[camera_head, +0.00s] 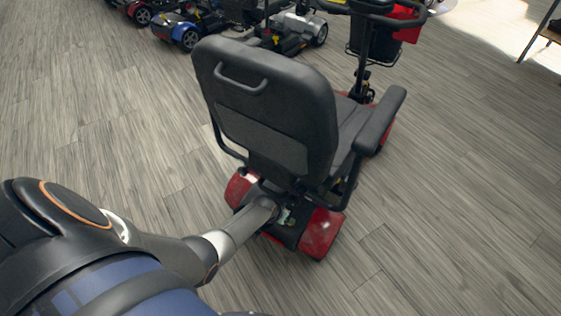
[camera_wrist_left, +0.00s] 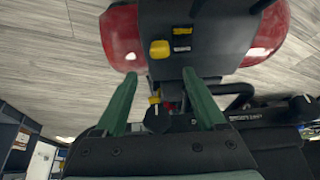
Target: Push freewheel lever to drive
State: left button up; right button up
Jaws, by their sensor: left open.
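A black and red scooter (camera_head: 265,105) stands with its seat back towards me. My left arm reaches to its rear, between the two red fenders, where my left gripper (camera_head: 284,216) is small and partly hidden. In the left wrist view my left gripper (camera_wrist_left: 160,78) is open, its two green fingers apart and pointing at the black rear housing (camera_wrist_left: 215,55). A yellow lever-like tab (camera_wrist_left: 160,49) on that housing lies just beyond the fingertips, between their lines. A second yellow piece (camera_wrist_left: 153,100) shows between the fingers. Contact cannot be told. My right gripper is out of view.
The scooter's right armrest (camera_head: 380,120) sticks out, and its front basket (camera_head: 375,40) is beyond the seat. Other scooters, one of them blue (camera_head: 178,30), stand at the back. The wood-look floor (camera_head: 90,110) is clear to the left and right.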

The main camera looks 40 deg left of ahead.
pick_arm(q)
jog(key=p+v, duration=0.1)
jog(key=v, duration=0.1)
jog(key=shift+s+r, duration=0.2)
jog(key=shift+r, duration=0.15)
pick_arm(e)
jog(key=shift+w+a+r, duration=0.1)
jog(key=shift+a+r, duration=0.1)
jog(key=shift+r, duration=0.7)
pick_arm(q)
jog(key=s+d+r+m+t+h, duration=0.3)
jog(key=s+d+r, duration=1.2)
jog(key=r, duration=0.1)
notch_tip(320, 180, up, 11)
jog(key=s+a+t+p, duration=0.1)
jog(key=s+a+p, duration=0.1)
jog(key=p, duration=1.2)
jog(key=shift+s+a+r+n+y, duration=0.2)
jog(key=shift+n+y, duration=0.1)
jog(key=shift+n, duration=0.1)
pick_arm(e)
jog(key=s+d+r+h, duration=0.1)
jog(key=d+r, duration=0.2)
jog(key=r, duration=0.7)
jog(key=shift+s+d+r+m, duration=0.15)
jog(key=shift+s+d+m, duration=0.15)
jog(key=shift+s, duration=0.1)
